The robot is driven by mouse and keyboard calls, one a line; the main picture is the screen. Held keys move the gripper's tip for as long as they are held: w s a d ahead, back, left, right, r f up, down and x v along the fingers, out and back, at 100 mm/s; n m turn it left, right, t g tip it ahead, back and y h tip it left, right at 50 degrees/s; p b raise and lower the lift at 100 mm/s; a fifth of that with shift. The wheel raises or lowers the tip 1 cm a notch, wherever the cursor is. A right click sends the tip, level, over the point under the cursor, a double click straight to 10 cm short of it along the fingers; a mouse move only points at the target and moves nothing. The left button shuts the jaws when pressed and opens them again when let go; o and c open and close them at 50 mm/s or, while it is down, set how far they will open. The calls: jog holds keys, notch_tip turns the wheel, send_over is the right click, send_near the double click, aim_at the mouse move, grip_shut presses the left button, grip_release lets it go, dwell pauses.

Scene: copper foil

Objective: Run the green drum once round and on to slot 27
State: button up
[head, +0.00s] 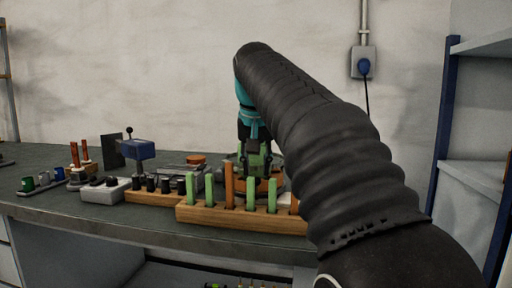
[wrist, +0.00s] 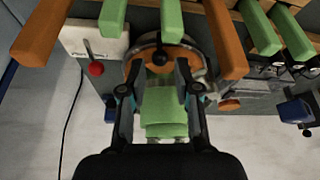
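My gripper (wrist: 157,72) points down over the bench, with its two dark fingers parted. A green, stepped part, which looks like the green drum (wrist: 165,112), shows between the fingers in the wrist view. A gap shows at the left finger; I cannot tell whether the right finger touches. An orange and grey ring with a dark round knob lies beyond the fingertips. In the head view my gripper (head: 254,150) stands behind the wooden rack, and the green part (head: 262,160) is partly hidden by it. No slot numbers are readable.
A wooden rack (head: 240,215) with upright green and orange bars stands in front. A white box with a red knob (wrist: 96,68) is beside the ring.

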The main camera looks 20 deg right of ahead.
jog(key=v, duration=0.5)
jog(key=shift+r, duration=0.3)
jog(key=shift+c, duration=0.3)
